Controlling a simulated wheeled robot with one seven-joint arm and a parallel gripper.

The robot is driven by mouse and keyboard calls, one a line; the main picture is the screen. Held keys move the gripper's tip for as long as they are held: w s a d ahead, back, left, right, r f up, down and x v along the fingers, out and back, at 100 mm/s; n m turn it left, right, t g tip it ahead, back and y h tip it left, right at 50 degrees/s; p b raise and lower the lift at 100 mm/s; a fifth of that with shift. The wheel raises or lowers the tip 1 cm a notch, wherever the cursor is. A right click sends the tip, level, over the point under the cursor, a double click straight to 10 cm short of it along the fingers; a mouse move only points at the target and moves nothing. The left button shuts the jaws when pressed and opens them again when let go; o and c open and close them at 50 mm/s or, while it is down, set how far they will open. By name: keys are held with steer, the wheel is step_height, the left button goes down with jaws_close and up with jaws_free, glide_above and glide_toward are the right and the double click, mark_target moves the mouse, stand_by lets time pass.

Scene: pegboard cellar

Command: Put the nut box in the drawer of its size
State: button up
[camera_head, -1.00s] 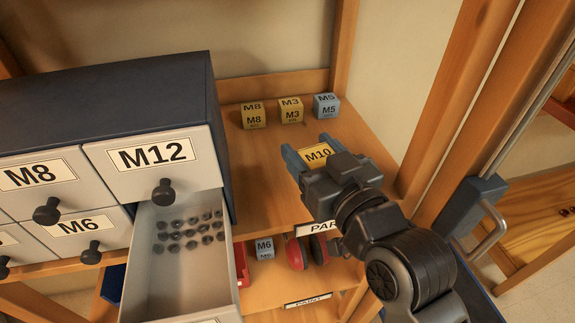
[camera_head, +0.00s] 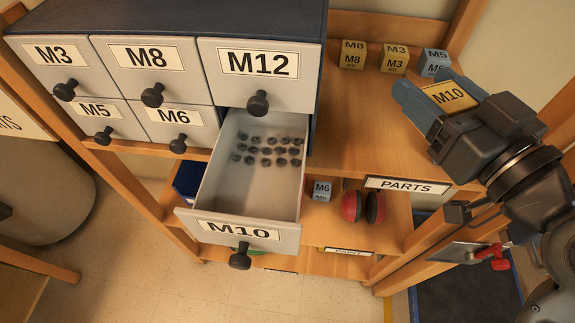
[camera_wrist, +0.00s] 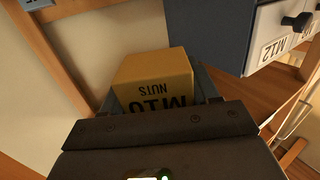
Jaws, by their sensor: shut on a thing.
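The yellow nut box labelled M10 (camera_head: 449,96) is between the fingers of my gripper (camera_head: 436,93), above the right part of the shelf marked PARTS. The wrist view shows the nut box (camera_wrist: 155,75) with "M10 NUTS" upside down, held by the gripper (camera_wrist: 160,95). The drawer labelled M10 (camera_head: 237,229) is pulled open at the lower right of the grey cabinet, left of the gripper. Several dark nuts (camera_head: 266,150) lie towards the back of its floor; its front part is bare.
Shut drawers M3 (camera_head: 62,68), M8 (camera_head: 147,72), M12 (camera_head: 257,77), M5 (camera_head: 95,111) and M6 (camera_head: 175,118) surround the open one. Boxes M8 (camera_head: 352,55), M3 (camera_head: 394,59) and M5 (camera_head: 433,63) stand behind. Red earmuffs (camera_head: 362,206) and an M6 box (camera_head: 321,190) are below.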

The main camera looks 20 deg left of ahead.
steer(key=s+a+r+n+g+y, duration=0.2)
steer(key=s+a+r+n+g, duration=0.15)
steer(key=s+n+g, duration=0.45)
steer(key=s+a+r+n+g+y, duration=0.2)
steer(key=s+a+r+n+g, duration=0.15)
steer(key=s+g, duration=0.45)
steer(key=shift+n+g, duration=0.45)
steer(key=shift+g, duration=0.15)
steer(key=a+f, duration=0.3)
steer(key=a, duration=0.1)
steer(key=a+f+p, duration=0.1)
steer(key=a+f, duration=0.2)
steer(key=f, duration=0.1)
steer(key=w+a+f, duration=0.1)
steer(key=a+f, duration=0.3)
steer(key=shift+a, duration=0.35)
steer(key=shift+f, duration=0.35)
steer(key=shift+f+b, duration=0.3)
steer(key=shift+b, duration=0.3)
steer(key=o, duration=1)
steer(key=shift+c, duration=0.2)
